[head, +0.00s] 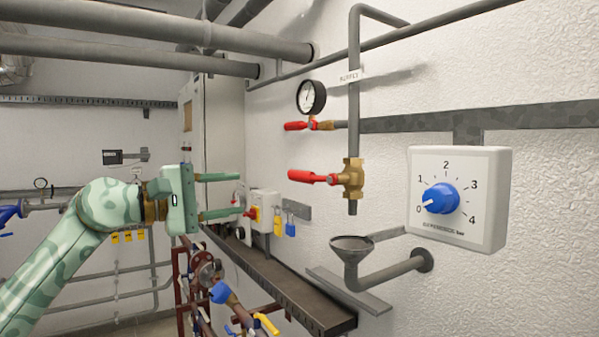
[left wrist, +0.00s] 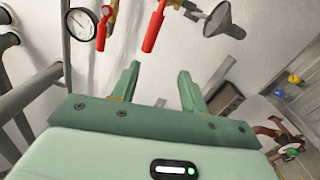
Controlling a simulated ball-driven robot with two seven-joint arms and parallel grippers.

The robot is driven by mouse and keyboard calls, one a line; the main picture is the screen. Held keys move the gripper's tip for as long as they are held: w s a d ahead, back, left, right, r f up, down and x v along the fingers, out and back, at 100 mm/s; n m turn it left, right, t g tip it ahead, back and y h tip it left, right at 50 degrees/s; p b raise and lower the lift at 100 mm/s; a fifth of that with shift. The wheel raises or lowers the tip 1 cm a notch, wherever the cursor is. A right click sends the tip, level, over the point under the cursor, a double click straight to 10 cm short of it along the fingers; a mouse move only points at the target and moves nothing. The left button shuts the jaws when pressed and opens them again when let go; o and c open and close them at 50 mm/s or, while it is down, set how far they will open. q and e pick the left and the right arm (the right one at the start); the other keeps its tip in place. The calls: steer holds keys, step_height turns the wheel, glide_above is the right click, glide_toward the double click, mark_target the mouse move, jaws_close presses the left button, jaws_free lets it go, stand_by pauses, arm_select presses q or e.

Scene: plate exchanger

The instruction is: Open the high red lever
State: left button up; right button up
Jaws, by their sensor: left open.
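The high red lever (head: 297,126) sticks out to the left from a small brass valve on the wall, just below the round gauge. It also shows in the left wrist view (left wrist: 103,28), beside the gauge. A second, lower red lever (head: 308,177) sits on a larger brass valve (head: 351,178); it shows in the left wrist view too (left wrist: 153,30). Both levers lie roughly level. My left gripper (head: 239,194) is open and empty, left of both levers and a little below them, its fingers pointing right and touching neither. My right gripper is not in view.
A gauge (head: 311,96) and a vertical grey pipe (head: 354,90) stand near the levers. Below are a funnel (head: 352,246) and a dark ledge (head: 270,280). A white box with a blue knob (head: 440,198) is at the right. Padlocks and a switch box (head: 264,213) lie behind the gripper.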

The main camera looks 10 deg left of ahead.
mark_target(296, 177)
arm_select(q)
steer(key=shift+m, duration=0.8)
steer(key=p+x, duration=0.2)
steer(key=x, duration=0.3)
steer(key=r+p+x, duration=0.1)
steer(key=p+x, duration=0.1)
steer(key=x, duration=0.2)
steer(key=r+p+x, duration=0.1)
steer(key=p+x, duration=0.2)
steer(key=x, duration=0.2)
steer(key=shift+w+d+r, duration=0.1)
steer(key=shift+d+r, duration=0.15)
steer(key=shift+d, duration=0.1)
steer(key=shift+w+d+f, duration=0.15)
steer(key=shift+w+d, duration=0.1)
jaws_close()
